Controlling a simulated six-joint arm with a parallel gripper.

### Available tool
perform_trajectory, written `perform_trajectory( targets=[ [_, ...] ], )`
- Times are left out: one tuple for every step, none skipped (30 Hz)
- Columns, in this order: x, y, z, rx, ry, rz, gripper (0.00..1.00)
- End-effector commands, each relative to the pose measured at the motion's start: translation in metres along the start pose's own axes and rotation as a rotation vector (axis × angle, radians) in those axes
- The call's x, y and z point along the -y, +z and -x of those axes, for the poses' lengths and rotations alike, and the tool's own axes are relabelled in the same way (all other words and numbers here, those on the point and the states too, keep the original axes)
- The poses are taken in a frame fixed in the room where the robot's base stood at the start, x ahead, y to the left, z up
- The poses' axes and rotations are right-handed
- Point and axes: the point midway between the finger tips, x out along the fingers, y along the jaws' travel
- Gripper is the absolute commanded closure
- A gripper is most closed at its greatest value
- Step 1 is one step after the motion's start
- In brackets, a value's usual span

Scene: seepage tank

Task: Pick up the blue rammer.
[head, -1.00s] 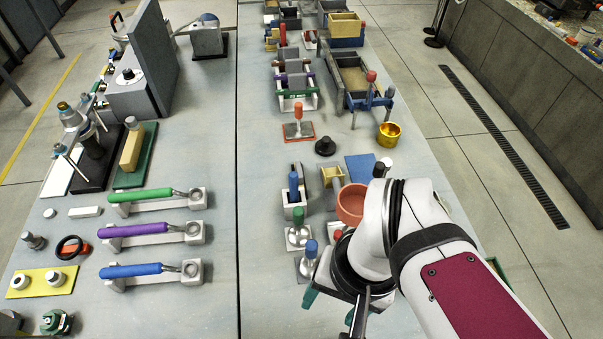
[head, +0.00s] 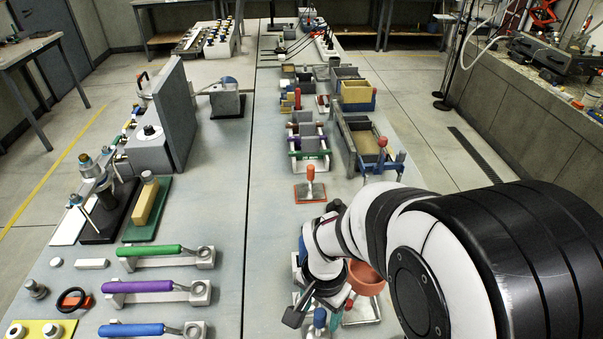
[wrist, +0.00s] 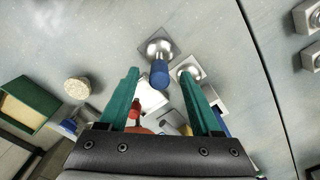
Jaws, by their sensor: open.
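The blue rammer (head: 319,318) is an upright tool with a blue handle near the bottom of the head view, partly hidden by my arm. In the wrist view its blue handle (wrist: 159,74) rises from a round metal foot on a square grey plate. My gripper (head: 312,312) is open, with teal fingers. In the wrist view the handle shows between the fingertips of my gripper (wrist: 159,80), with nothing held. Whether the fingers are level with the handle or above it, I cannot tell.
A second round metal foot (wrist: 187,70) stands close beside the rammer, near the right finger. An orange bowl (head: 365,278) and a red-handled tool are close by. A blue-handled ladle-like tool (head: 135,329) lies at left. The table strip left of the rammer is clear.

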Motion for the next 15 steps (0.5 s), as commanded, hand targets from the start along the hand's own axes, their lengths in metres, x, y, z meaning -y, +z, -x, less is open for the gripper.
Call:
perform_trajectory(
  targets=[
    [-0.002, 0.001, -0.011, 0.005, 0.005, 0.000, 0.35],
    [-0.002, 0.001, -0.018, 0.005, 0.006, 0.000, 0.35],
    [-0.002, 0.001, -0.026, 0.005, 0.006, 0.000, 0.35],
    [-0.002, 0.001, -0.031, 0.005, 0.005, 0.000, 0.35],
    [-0.002, 0.001, -0.036, 0.004, 0.005, 0.000, 0.35],
    [-0.001, 0.001, -0.040, 0.003, 0.003, 0.001, 0.35],
    [-0.001, 0.001, -0.043, 0.003, 0.003, 0.000, 0.35],
    [-0.001, 0.000, -0.044, 0.002, 0.002, 0.000, 0.35],
    [-0.001, 0.000, -0.044, 0.001, 0.001, 0.000, 0.35],
    [-0.001, 0.000, -0.044, 0.000, 0.000, 0.000, 0.35],
    [-0.001, 0.000, -0.044, 0.000, 0.000, 0.000, 0.35],
    [-0.001, 0.000, -0.044, 0.000, 0.000, 0.000, 0.35],
    [-0.001, 0.000, -0.044, 0.000, 0.000, 0.000, 0.35],
    [-0.001, 0.000, -0.044, 0.000, 0.000, 0.000, 0.37],
    [-0.001, 0.000, -0.044, 0.001, 0.000, 0.000, 0.44]
  ],
)
